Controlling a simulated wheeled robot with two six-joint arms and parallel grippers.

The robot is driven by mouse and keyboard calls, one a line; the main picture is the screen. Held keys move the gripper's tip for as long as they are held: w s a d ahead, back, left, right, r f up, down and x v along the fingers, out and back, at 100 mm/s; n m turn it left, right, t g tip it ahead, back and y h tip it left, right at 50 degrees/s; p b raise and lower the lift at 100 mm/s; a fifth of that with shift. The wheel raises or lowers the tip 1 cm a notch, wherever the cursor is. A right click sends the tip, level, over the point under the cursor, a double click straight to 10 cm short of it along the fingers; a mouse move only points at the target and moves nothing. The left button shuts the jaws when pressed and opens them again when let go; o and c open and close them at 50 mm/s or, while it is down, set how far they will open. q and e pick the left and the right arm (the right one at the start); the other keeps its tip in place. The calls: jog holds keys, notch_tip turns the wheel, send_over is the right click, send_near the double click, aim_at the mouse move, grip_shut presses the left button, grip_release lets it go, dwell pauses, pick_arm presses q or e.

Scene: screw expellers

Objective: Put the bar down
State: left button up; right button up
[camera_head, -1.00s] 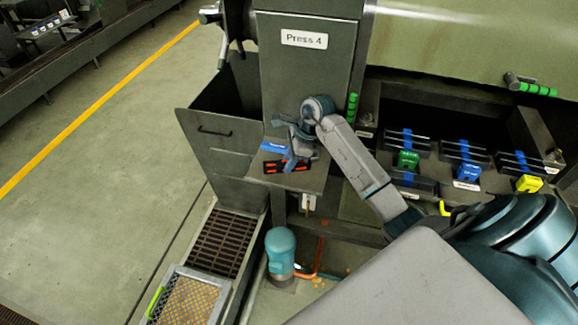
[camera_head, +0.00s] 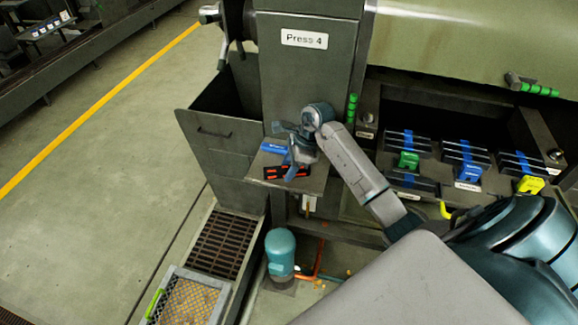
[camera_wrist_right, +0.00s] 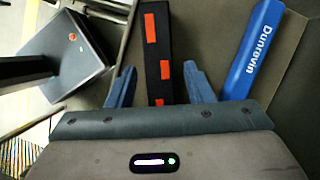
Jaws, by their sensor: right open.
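A black bar with orange-red patches (camera_head: 287,172) lies on the small shelf (camera_head: 312,184) below the Press 4 sign. In the right wrist view the bar (camera_wrist_right: 157,45) runs between my two blue fingers. My right gripper (camera_head: 291,157) is open at the bar, with a finger on either side (camera_wrist_right: 160,84) and a gap visible at each side. Part of the bar's near end is hidden by the gripper body. My left gripper is not in view.
A blue block lettered Dunravin (camera_wrist_right: 253,50) lies beside the bar on the shelf; it also shows in the head view (camera_head: 272,146). An open dark bin (camera_head: 220,131) stands left of the shelf. A rack with tagged bars (camera_head: 440,165) is at the right.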

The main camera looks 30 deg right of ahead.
jog(key=b+v, duration=0.3)
jog(key=v, duration=0.1)
jog(key=shift+d, duration=0.15)
jog(key=b+v, duration=0.3)
jog(key=v, duration=0.5)
jog(key=shift+r, duration=0.1)
notch_tip(320, 180, up, 14)
jog(key=p, duration=0.9)
jog(key=shift+p, duration=0.4)
